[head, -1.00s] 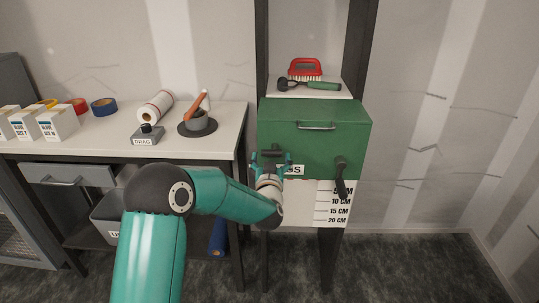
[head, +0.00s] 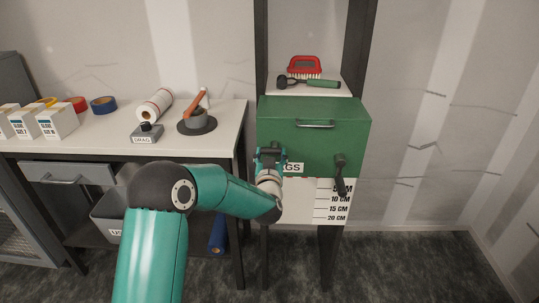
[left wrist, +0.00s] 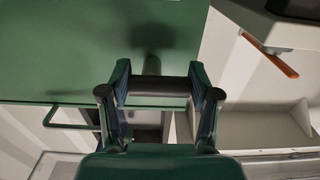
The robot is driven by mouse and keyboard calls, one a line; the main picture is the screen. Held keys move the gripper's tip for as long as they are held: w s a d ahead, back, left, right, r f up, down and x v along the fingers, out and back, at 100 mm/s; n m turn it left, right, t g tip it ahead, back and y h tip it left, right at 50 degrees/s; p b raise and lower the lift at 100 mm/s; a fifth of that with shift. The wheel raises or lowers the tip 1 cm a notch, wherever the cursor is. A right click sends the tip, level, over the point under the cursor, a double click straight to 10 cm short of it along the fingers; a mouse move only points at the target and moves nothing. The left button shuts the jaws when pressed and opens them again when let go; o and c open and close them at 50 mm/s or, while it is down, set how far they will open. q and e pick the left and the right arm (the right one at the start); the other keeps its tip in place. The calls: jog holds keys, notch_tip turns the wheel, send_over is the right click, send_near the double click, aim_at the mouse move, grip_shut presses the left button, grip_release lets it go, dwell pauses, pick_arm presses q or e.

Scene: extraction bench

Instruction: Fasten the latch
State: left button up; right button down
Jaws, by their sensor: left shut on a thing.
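A green case (head: 300,122) with a handle on its front stands on the shelf unit. A dark latch lever (head: 341,172) hangs at the right of its front, tilted slightly. My left gripper (head: 270,157) is at the left of the front, beside a partly covered label (head: 293,168) ending in "GS". In the left wrist view, my left gripper (left wrist: 155,92) is shut on a dark bar, the left latch lever (left wrist: 155,86), which lies across between the fingers next to the green face (left wrist: 60,45). The gripper hides this lever in the head view. My right gripper is not in view.
A red brush (head: 305,66) and a green-handled tool (head: 312,83) lie above the case. A white centimetre scale (head: 331,208) hangs below it. The bench (head: 110,140) at left holds a paper roll (head: 155,105), tape and boxes. Right of the case is open floor.

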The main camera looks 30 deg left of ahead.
pick_arm(q)
jog(key=shift+a+m, duration=0.1)
jog(key=shift+m, duration=0.2)
jog(key=m, duration=0.3)
jog(key=shift+s+a+r, duration=0.1)
jog(key=shift+r, duration=0.1)
jog(key=m, duration=0.4)
jog(key=shift+r, duration=0.2)
jog(key=m, duration=0.2)
jog(key=m+p, duration=0.1)
jog(key=m, duration=0.2)
jog(key=shift+r+m+p, duration=0.25)
jog(key=shift+m+p, duration=0.05)
jog(key=shift+p, duration=0.1)
jog(key=m+p, duration=0.1)
jog(key=m, duration=0.2)
jog(key=shift+d+r, duration=0.1)
jog(key=shift+d, duration=0.1)
jog(key=shift+d+m, duration=0.1)
jog(key=shift+m, duration=0.7)
